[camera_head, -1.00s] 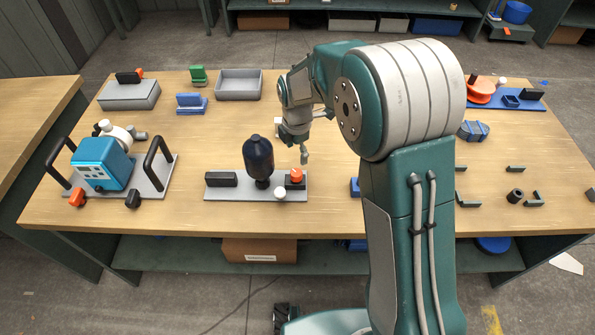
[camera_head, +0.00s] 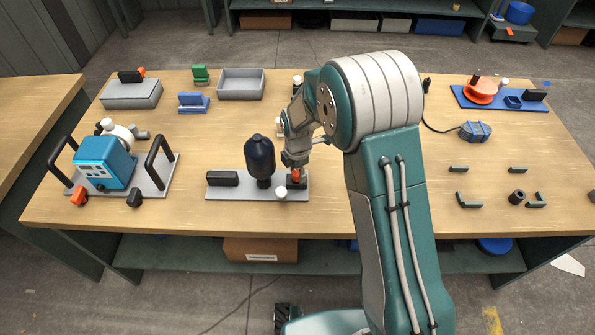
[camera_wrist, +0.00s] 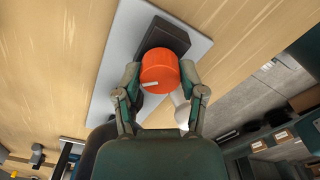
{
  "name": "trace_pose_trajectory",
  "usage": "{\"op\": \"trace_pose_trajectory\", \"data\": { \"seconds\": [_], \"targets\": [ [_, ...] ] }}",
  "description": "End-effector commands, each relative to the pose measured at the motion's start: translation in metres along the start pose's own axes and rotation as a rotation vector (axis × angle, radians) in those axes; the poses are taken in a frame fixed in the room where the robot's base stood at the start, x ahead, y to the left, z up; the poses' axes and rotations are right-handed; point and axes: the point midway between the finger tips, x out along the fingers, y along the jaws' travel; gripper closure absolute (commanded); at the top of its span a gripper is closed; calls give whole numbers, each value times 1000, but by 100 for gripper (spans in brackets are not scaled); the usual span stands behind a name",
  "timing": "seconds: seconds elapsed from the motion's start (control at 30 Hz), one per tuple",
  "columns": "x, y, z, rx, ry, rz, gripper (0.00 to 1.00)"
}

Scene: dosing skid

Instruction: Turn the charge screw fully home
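The charge screw appears to be the orange knob (camera_wrist: 160,72) with a pale mark on it. It sits on a black block (camera_wrist: 177,36) at the right end of a grey base plate (camera_head: 228,192). In the head view the knob (camera_head: 296,173) is partly hidden by my gripper. My gripper (camera_wrist: 160,74) has one finger on either side of the knob, close to it; it looks open, and firm contact is not clear. In the head view my gripper (camera_head: 296,165) is down at the knob from above.
A dark bottle-shaped vessel (camera_head: 260,157) stands upright on the plate just left of the knob. A white ball knob (camera_head: 282,191) is close in front. A black block (camera_head: 222,178) is at the plate's left end. A blue pump unit (camera_head: 103,163) stands further left.

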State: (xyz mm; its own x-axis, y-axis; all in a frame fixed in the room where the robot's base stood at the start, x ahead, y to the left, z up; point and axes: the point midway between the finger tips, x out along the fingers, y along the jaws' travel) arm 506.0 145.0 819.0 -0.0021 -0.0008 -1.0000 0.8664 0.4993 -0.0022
Motion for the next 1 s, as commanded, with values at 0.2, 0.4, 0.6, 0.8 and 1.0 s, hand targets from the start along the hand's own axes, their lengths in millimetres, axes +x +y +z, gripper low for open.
{"op": "trace_pose_trajectory", "data": {
  "seconds": [0.2, 0.4, 0.6, 0.8, 1.0],
  "targets": [
    [0, 1, 0, 0, 0, 1, 100],
    [1, 1, 0, 22, 0, 1, 100],
    [1, 1, 0, 104, 0, 1, 100],
    [1, 1, 0, 259, 0, 1, 100],
    [1, 1, 0, 448, 0, 0, 100]
  ]
}}
